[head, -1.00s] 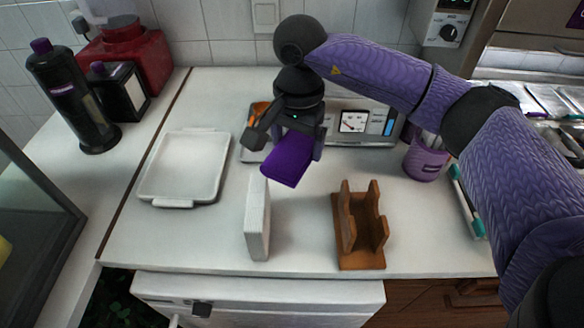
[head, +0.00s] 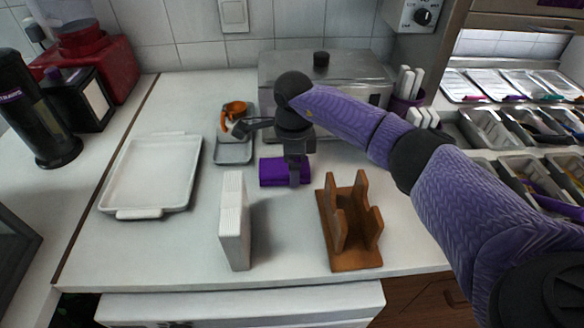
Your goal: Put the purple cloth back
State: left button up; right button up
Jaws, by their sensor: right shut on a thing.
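The folded purple cloth (head: 272,174) is at the middle of the white counter, in front of the steel appliance. My right gripper (head: 297,180) is over the cloth's right part, fingers pointing down, and is shut on it. The cloth looks flat and level, at or very near the counter top; I cannot tell whether it touches. The gripper hides part of the cloth. My left gripper is not in view.
A white upright block (head: 235,222) and a brown wooden holder (head: 350,225) stand in front. A white tray (head: 152,176) lies left. A small grey tray (head: 233,151) with an orange item is behind left. A steel appliance (head: 335,75) stands behind. Topping bins (head: 490,128) are at right.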

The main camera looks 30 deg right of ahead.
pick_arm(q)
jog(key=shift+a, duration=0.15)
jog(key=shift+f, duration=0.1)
pick_arm(e)
jog(key=shift+f, duration=0.15)
jog(key=o, duration=0.9)
jog(key=shift+r, duration=0.35)
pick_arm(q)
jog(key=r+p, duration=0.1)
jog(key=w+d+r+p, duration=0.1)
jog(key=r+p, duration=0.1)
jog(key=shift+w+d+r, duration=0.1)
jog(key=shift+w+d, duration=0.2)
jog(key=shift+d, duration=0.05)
pick_arm(e)
notch_tip(320, 180, up, 12)
jog(key=shift+f, duration=0.25)
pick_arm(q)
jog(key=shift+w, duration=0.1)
